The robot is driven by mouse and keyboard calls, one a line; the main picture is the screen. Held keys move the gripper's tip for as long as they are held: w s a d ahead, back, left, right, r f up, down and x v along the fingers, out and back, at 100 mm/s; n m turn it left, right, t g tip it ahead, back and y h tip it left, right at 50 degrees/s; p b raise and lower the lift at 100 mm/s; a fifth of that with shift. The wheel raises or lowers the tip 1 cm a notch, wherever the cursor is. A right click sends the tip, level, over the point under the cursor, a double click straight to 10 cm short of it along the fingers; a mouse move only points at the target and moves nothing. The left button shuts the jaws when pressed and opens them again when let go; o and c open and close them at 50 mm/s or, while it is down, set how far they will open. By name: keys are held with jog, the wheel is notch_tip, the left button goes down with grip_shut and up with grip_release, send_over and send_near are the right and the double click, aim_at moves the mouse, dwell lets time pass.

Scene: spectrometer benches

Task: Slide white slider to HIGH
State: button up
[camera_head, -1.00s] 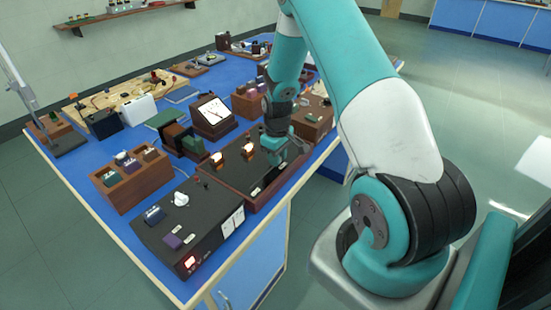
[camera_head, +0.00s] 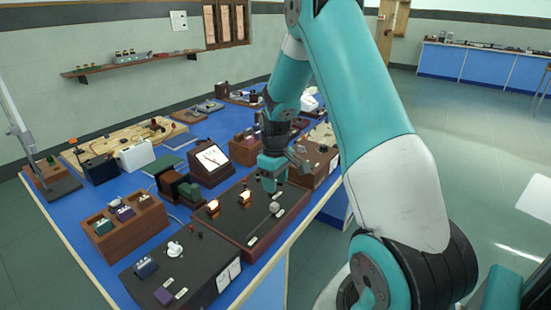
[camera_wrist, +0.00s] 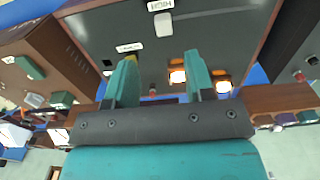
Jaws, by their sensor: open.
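A second label (camera_head: 252,241) lies by the near end of the slot. My gripper (camera_head: 270,184) is above the box, just behind the slider in the head view. In the wrist view its two teal fingers (camera_wrist: 161,62) are apart, with nothing between them and the slider beyond them.
Two lit orange lamps (camera_head: 213,206) stand on the same box, left of my gripper. A black box (camera_head: 180,262) with a white knob is nearer, and a wooden holder (camera_head: 124,222) stands to the left. A meter (camera_head: 211,160) stands behind. Free floor lies right of the bench.

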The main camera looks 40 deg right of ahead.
notch_tip(320, 180, up, 9)
jog(key=shift+b, duration=0.3)
dwell(0.4)
jog(key=s+a+r+n+y, duration=0.15)
jog(key=a+r, duration=0.25)
jog(key=a, duration=0.8)
jog(key=s+a+r+n+y, duration=0.1)
jog(key=s+a+r+n, duration=0.1)
jog(key=s+a, duration=0.8)
jog(key=s+a+r+n+y, duration=0.1)
jog(key=s+a+r, duration=0.2)
jog(key=s+a, duration=0.7)
jog(key=shift+s+a+n+y, duration=0.35)
